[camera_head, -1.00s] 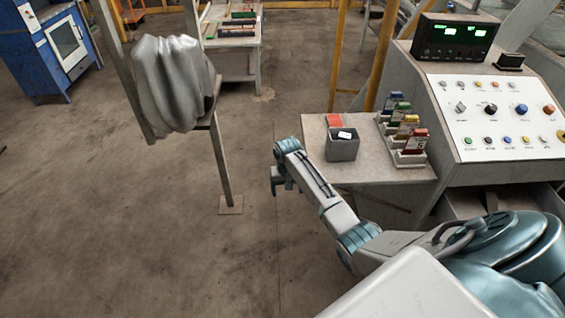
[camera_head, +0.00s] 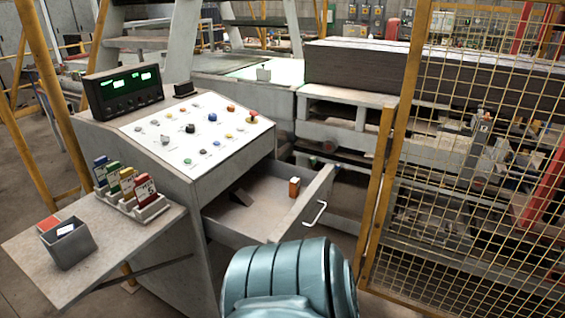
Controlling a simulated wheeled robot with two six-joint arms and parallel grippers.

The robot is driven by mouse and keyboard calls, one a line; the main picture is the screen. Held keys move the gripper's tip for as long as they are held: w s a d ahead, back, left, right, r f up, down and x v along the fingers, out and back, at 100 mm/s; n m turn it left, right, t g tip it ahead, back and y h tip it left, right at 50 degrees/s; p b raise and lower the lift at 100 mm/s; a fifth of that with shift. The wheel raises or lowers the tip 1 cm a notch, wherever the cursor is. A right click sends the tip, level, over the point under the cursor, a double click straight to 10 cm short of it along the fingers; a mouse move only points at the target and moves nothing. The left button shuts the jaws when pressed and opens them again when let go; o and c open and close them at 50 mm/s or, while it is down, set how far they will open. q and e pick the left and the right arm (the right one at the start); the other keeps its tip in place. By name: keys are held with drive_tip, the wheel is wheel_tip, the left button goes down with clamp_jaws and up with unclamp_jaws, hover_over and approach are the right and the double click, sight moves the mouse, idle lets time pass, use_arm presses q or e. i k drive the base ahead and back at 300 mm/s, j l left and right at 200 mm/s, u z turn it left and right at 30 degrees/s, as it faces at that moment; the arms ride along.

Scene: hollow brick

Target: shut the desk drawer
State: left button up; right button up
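The desk drawer (camera_head: 262,206) stands open, pulled out to the right from the grey control desk (camera_head: 150,165). Its front panel carries a pale bar handle (camera_head: 315,213). Inside lie a small orange-and-white box (camera_head: 294,187) near the front and a dark wedge-like object (camera_head: 241,197) farther back. A teal rounded part of my own arm fills the bottom middle, just in front of the drawer's near side; I cannot tell whether it touches. Neither gripper is in view.
A side shelf (camera_head: 95,262) on the left holds a grey bin (camera_head: 69,243) and a rack of coloured cards (camera_head: 138,204). A yellow mesh fence (camera_head: 460,190) with a post stands close right of the drawer. A conveyor frame (camera_head: 345,130) lies behind it.

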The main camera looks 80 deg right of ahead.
sight(274, 217)
drive_tip(key=z, duration=2.1)
